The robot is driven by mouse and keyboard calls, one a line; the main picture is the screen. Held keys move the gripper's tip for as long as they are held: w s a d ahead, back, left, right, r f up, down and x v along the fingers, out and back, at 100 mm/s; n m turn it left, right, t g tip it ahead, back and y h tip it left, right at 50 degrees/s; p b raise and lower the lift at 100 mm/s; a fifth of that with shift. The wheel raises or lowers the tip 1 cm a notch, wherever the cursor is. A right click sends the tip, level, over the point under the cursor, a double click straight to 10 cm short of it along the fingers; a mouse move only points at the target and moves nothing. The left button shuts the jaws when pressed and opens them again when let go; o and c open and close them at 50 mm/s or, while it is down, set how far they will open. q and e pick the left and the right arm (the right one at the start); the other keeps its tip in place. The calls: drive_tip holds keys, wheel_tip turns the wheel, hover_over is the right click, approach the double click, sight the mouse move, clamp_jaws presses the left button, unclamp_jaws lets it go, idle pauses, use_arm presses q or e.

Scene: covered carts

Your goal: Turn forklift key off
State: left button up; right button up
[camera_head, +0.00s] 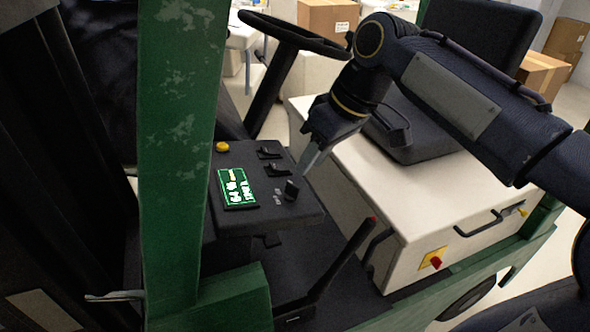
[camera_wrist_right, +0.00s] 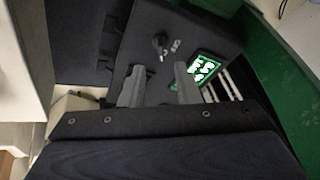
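The forklift key (camera_head: 291,190) is a small black knob on the dark control panel (camera_head: 262,222), beside small printed markings. It also shows in the right wrist view (camera_wrist_right: 160,43), upper middle. My right gripper (camera_head: 308,168) is just above and to the right of the key in the head view. In the right wrist view its two grey fingers (camera_wrist_right: 159,78) are apart with nothing between them, and the key lies beyond their tips. A grey piece that looks like part of my left gripper (camera_head: 115,296) shows at lower left by the green post; its fingers cannot be made out.
The panel has a lit green display (camera_head: 236,188), a yellow button (camera_head: 222,147) and black switches (camera_head: 270,153). A steering wheel (camera_head: 295,33) stands behind. A green post (camera_head: 180,150) rises at left. A red-tipped lever (camera_head: 345,265) and a white seat base (camera_head: 400,225) are at right.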

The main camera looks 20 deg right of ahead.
sight(295, 185)
drive_tip(key=x, duration=0.7)
drive_tip(key=shift+a+f, duration=0.1)
drive_tip(key=shift+a, duration=0.05)
drive_tip(key=shift+c, duration=0.4)
clamp_jaws()
